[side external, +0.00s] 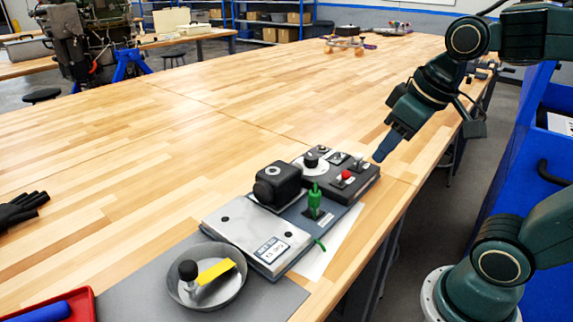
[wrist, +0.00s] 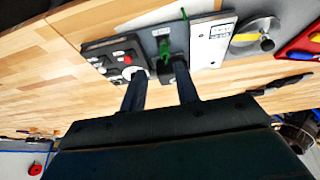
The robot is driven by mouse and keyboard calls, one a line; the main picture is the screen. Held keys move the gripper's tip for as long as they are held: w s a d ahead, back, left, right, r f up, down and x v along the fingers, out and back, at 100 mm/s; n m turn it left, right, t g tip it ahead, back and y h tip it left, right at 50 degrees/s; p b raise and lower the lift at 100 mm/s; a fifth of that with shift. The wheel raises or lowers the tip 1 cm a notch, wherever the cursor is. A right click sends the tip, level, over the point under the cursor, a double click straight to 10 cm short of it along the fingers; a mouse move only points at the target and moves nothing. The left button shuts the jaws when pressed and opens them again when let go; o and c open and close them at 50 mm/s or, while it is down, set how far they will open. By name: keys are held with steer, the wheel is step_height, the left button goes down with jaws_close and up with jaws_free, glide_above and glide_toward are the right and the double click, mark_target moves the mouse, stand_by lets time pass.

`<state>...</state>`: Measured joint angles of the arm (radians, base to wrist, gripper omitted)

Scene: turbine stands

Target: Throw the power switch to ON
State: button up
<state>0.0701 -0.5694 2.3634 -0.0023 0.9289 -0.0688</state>
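A dark control box (side external: 338,176) lies on the wooden bench, with a red-topped control (side external: 346,175), a round dial with a black knob (side external: 312,160) and small toggles. The red part also shows in the wrist view (wrist: 127,59). I cannot read which control is the power switch or its ON mark. A green handle (side external: 314,198) stands upright beside the box; it also shows in the wrist view (wrist: 164,48). My gripper (side external: 381,157) is above and just right of the box, touching nothing. In the wrist view its two fingers (wrist: 160,72) are apart with nothing between them.
Next to the box are a black block (side external: 278,184), a pale labelled plate (side external: 247,231) and a round pan (side external: 207,277) with a yellow piece. A red tray (side external: 82,303) and a black glove (side external: 22,208) lie left.

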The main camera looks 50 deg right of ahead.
steer(key=shift+t, duration=0.4)
steer(key=s, duration=0.1)
steer(key=s+a+f, duration=0.1)
steer(key=s, duration=0.2)
steer(key=shift+a+f, duration=0.25)
steer(key=shift+f, duration=0.05)
jaws_close()
steer(key=w+d+f+m, duration=0.2)
steer(key=w+d+m, duration=0.1)
steer(key=d+m, duration=0.6)
steer(key=w+d+f+m+g, duration=0.1)
steer(key=w+d+f+m, duration=0.1)
steer(key=d+m, duration=0.7)
steer(key=shift+w+d+f, duration=0.3)
steer(key=shift+w+d, duration=0.55)
steer(key=shift+d, duration=1.2)
